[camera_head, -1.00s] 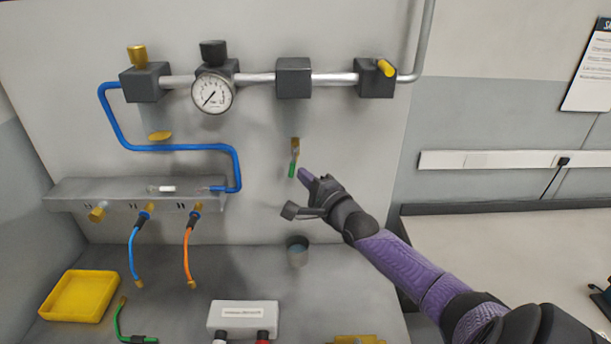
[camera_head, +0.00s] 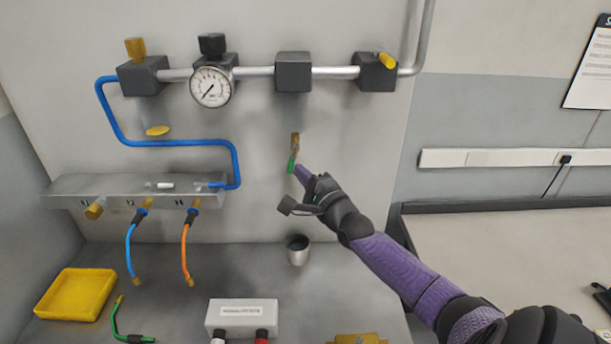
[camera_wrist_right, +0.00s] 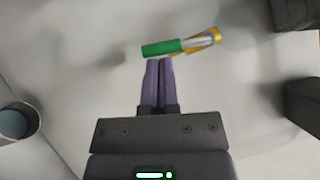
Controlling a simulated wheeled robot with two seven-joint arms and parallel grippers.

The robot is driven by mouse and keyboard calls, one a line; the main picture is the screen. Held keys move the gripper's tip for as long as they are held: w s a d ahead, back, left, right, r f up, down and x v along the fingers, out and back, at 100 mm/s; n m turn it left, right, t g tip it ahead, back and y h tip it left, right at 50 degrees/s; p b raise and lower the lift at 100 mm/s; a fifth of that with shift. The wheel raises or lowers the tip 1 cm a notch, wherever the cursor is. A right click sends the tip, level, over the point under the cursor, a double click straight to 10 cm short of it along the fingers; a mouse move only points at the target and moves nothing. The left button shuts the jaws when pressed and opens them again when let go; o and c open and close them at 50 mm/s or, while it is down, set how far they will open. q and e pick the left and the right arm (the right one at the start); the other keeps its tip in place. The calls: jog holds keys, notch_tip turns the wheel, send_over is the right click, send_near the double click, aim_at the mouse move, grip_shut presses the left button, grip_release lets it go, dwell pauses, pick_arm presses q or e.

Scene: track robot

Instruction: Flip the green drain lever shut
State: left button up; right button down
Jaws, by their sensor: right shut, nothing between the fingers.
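The green drain lever (camera_head: 292,163) hangs below a small brass valve (camera_head: 295,139) on the wall panel, under the pipe. In the right wrist view the lever's green sleeve (camera_wrist_right: 163,48) lies across the tips of my fingers, and its brass and silver end (camera_wrist_right: 205,40) is to the right. My right gripper (camera_head: 299,170) is shut and empty, its purple fingertips at the lever's lower end, touching or very close. The shut fingers also show in the right wrist view (camera_wrist_right: 158,66). My left gripper is not in view.
A grey cup (camera_head: 298,251) stands below the valve. A pressure gauge (camera_head: 210,87) and dark blocks sit on the pipe above. A grey shelf (camera_head: 80,187) with blue and orange hoses is at left. A yellow tray (camera_head: 77,294) and white box (camera_head: 240,315) lie on the bench.

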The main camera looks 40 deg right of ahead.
jog(key=m+b, duration=0.1)
jog(key=a+m+t+h+b, duration=0.1)
jog(key=b, duration=0.1)
jog(key=w+m+b, duration=0.1)
jog(key=m, duration=0.1)
jog(key=shift+a+f+t+h+b, duration=0.2)
jog(key=shift+f+t+h+b, duration=0.15)
jog(key=shift+f+t+h, duration=0.05)
notch_tip(320, 180, up, 2)
jog(key=w+a+m+g+h+b, duration=0.1)
jog(key=w+a+m+h+b, duration=0.2)
jog(key=m+h+b, duration=0.85)
jog(key=s+a+f+m+y+p, duration=0.2)
jog(key=s+a+f+m, duration=0.1)
jog(key=s, duration=0.4)
notch_tip(320, 180, down, 2)
jog(key=shift+s+a, duration=0.2)
jog(key=shift+a, duration=0.55)
